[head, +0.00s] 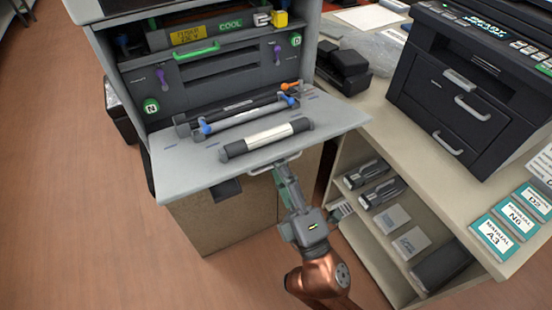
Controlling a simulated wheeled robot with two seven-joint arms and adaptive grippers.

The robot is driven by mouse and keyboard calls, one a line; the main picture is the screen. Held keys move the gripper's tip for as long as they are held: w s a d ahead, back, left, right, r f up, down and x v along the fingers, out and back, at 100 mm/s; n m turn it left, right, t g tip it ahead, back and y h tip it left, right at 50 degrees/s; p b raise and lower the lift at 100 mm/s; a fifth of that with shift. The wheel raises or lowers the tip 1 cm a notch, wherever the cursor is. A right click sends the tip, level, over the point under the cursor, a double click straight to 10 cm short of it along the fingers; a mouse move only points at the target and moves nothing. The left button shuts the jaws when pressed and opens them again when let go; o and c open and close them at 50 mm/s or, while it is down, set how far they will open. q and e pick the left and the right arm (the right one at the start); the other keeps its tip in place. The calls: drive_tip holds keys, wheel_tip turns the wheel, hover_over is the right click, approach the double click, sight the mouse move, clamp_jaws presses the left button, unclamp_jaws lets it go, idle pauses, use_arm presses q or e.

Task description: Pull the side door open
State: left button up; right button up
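A large grey printer (136,90) stands at the upper left. A light grey door panel (178,172) on it is folded down and lies about level. A pale bar handle (262,170) sits at the panel's near edge. My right gripper (284,178) is at this handle, its fingers pointing up the picture. I cannot tell whether the fingers are closed around the handle. My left gripper is not in view. Inside the opening are a green lever (197,51), purple latches (161,79), and a display (187,36) next to the word COOL.
Long toner cartridges (266,138) lie on the lowered panel. A black printer (440,90) with two handled doors stands on the counter (400,125) at right. Shelves below hold cartridges and boxes (391,218). Manuals (492,238) lie at the counter's right end. Floor at left is clear.

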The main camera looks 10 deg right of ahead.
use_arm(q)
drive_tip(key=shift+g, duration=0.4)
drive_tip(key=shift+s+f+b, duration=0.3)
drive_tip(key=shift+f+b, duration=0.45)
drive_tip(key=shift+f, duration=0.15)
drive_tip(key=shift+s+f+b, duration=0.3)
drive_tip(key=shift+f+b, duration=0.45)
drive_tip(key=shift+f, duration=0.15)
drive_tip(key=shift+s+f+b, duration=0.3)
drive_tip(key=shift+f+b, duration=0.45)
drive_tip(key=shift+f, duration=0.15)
use_arm(e)
drive_tip(key=s+d+f, duration=0.1)
drive_tip(key=s+f, duration=0.3)
drive_tip(key=f, duration=0.3)
drive_tip(key=shift+f, duration=0.3)
drive_tip(key=shift+s+d, duration=0.1)
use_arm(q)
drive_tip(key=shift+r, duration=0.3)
